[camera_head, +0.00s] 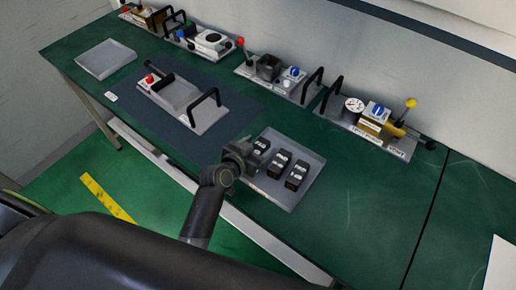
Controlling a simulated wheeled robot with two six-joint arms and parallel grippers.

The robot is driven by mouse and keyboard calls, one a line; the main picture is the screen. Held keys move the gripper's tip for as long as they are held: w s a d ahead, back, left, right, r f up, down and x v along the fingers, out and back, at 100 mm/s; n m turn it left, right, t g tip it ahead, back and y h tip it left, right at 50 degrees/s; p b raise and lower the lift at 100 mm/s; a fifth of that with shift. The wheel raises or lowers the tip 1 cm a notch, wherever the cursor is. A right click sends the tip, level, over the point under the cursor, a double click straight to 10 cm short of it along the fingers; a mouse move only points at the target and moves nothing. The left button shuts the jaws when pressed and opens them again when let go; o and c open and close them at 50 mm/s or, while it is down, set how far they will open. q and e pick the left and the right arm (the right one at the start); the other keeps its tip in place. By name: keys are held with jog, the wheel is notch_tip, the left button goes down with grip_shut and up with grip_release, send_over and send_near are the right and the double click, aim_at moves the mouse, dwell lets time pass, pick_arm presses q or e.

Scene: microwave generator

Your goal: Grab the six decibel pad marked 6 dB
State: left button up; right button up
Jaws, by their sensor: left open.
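Several small black pads with white markings stand in a row on a grey tray (306,160): a left one (261,145), a middle one (279,164) and a right one (296,177). The markings are too small to read, so I cannot tell which is the 6 dB pad. My left gripper (249,158) is open at the tray's left side, close beside the left pad and partly in front of it. I cannot tell whether it touches that pad. My right gripper is not in view.
A grey device with a black handle (206,108) sits on a dark mat left of the tray. An empty grey tray (106,58) lies farther left. Several instrument panels, one with a gauge (354,104), line the wall. The green table (370,200) is clear at right.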

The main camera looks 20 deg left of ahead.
pick_arm(q)
jog(key=shift+w+f, duration=0.1)
jog(key=shift+w, duration=0.1)
jog(key=c, duration=1.1)
